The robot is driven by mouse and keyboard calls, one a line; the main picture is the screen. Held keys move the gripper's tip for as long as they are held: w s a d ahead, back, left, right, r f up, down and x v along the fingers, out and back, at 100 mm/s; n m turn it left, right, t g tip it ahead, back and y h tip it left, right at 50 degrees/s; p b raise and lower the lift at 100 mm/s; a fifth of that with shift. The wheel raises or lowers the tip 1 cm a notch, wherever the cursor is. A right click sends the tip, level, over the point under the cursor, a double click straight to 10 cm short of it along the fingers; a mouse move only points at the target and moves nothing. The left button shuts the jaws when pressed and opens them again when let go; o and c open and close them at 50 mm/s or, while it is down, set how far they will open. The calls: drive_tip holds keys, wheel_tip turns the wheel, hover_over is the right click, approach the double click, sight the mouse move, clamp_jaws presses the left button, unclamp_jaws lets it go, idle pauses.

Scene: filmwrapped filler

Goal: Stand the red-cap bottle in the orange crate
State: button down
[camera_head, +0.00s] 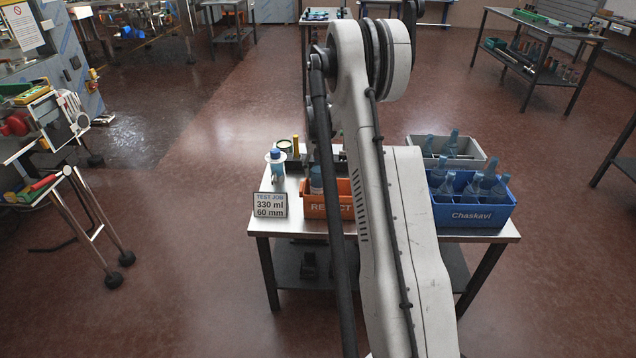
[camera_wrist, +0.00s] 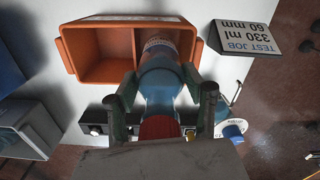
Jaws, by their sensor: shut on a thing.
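The red-cap bottle (camera_wrist: 160,82) is blue and translucent, with its red cap (camera_wrist: 160,127) toward the wrist camera. My gripper (camera_wrist: 163,98) is shut on it, one finger on each side. The orange crate (camera_wrist: 80,54) has two compartments. The bottle's lower end is at the compartment on the right in the wrist view; the other compartment looks empty. In the head view, part of the bottle (camera_head: 316,180) shows above the left part of the crate (camera_head: 313,212). I cannot tell whether its base touches the crate floor. My arm hides the gripper there.
A blue crate (camera_head: 475,216) and a grey crate (camera_head: 462,150), both with bottles, stand to the right. Small items lie behind the orange crate.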

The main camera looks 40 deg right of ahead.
sight(318, 181)
drive_tip(key=shift+f, duration=2.25)
drive_tip(key=shift+f, duration=0.15)
drive_tip(key=c, duration=0.9)
unclamp_jaws()
